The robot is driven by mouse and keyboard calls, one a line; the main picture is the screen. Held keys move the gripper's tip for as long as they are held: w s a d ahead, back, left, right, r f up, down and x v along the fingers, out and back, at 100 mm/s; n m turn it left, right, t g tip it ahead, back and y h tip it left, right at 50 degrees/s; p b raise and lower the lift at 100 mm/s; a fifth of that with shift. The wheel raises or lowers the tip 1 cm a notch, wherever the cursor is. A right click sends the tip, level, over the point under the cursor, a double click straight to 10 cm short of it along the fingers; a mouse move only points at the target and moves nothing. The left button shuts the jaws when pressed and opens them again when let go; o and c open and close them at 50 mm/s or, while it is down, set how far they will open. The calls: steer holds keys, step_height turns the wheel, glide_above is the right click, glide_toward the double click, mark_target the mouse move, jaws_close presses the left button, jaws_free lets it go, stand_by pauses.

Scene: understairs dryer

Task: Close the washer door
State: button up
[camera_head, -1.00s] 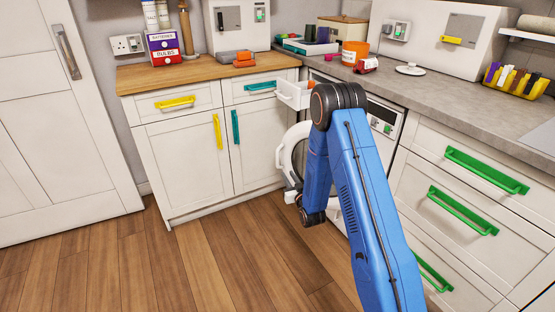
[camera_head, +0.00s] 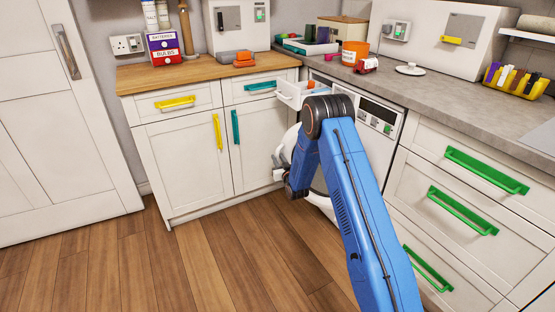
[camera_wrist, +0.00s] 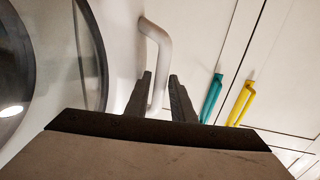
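The white washer door (camera_head: 291,142) stands swung open in the head view, largely hidden behind my arm. In the wrist view the round door (camera_wrist: 122,40) fills the left side, with its dark-rimmed glass. Its pale curved handle (camera_wrist: 163,52) runs down between the two dark fingers of my gripper (camera_wrist: 160,82). The fingers are apart, and I cannot tell whether they touch the handle. In the head view my gripper is mostly hidden beside the door. The white washer (camera_head: 376,114) is under the grey counter, its control panel visible.
A small white drawer (camera_head: 291,96) is pulled out above the door. White cabinets with a teal handle (camera_head: 236,127) and a yellow handle (camera_head: 218,132) stand close to the left. Green-handled drawers (camera_head: 468,210) stand at the right. The wooden floor (camera_head: 235,260) is clear.

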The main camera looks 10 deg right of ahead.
steer(key=shift+w, duration=0.4)
jaws_close()
steer(key=shift+w+d, duration=0.15)
steer(key=shift+w, duration=0.05)
steer(key=w+d+m+h, duration=0.5)
steer(key=w+d+h, duration=0.2)
steer(key=w+d, duration=0.5)
steer(key=d, duration=0.3)
steer(key=shift+d+g+h, duration=0.3)
steer(key=shift+d+h, duration=0.05)
steer(key=shift+h, duration=0.05)
steer(key=shift+d, duration=0.1)
jaws_free()
steer(key=shift+d, duration=0.1)
